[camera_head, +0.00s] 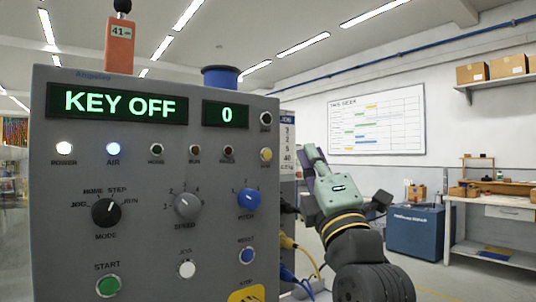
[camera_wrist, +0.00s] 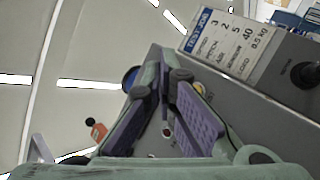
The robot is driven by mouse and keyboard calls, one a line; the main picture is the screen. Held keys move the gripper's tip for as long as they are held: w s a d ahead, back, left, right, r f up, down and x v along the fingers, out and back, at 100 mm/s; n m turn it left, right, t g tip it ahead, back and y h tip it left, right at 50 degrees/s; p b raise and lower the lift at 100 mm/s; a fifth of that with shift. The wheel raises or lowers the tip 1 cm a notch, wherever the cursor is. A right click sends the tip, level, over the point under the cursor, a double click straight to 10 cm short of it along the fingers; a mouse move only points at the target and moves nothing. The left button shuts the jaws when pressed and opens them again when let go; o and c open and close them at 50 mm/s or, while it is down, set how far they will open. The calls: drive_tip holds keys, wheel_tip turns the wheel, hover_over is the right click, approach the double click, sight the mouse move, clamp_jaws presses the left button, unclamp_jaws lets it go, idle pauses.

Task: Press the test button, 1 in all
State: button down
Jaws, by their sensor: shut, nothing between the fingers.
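A grey control panel (camera_head: 140,240) fills the left of the head view. Its displays read "KEY OFF" (camera_head: 118,103) and "0" (camera_head: 227,115). The power lamp (camera_head: 64,148) and air lamp (camera_head: 113,148) are lit. A green start button (camera_head: 108,285), a white jog button (camera_head: 186,269) and a blue button (camera_head: 246,256) sit low on the front. A small yellow button (camera_head: 266,154) is near the right edge. I cannot make out which control is the test button. My gripper (camera_head: 309,148) is shut and empty, right of the panel; its fingers also show in the wrist view (camera_wrist: 165,80).
A job card (camera_wrist: 235,42) is on the panel's side, near a dark round fitting (camera_wrist: 305,74). An orange tag marked 41 (camera_head: 119,46) and a blue spool (camera_head: 221,76) stand on top. A blue chest (camera_head: 415,232) and a workbench (camera_head: 490,212) are at the right.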

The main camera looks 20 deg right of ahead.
drive_tip(key=w+a, duration=0.2)
drive_tip(key=w, duration=0.5)
drive_tip(key=shift+a+p, duration=0.3)
drive_tip(key=shift+p, duration=0.1)
drive_tip(key=shift+w, duration=0.15)
idle(0.9)
drive_tip(key=shift+w+a, duration=0.1)
drive_tip(key=shift+w, duration=0.25)
drive_tip(key=shift+w+a, duration=0.2)
drive_tip(key=shift+w, duration=0.2)
idle(0.6)
idle(0.3)
drive_tip(key=shift+s+d+b, duration=0.25)
drive_tip(key=shift+s+b, duration=0.05)
drive_tip(key=shift+s, duration=0.5)
drive_tip(key=s, duration=0.1)
drive_tip(key=s+d, duration=0.1)
drive_tip(key=s, duration=0.1)
drive_tip(key=s+b, duration=0.1)
drive_tip(key=shift+s+d, duration=0.35)
drive_tip(key=shift+d, duration=0.05)
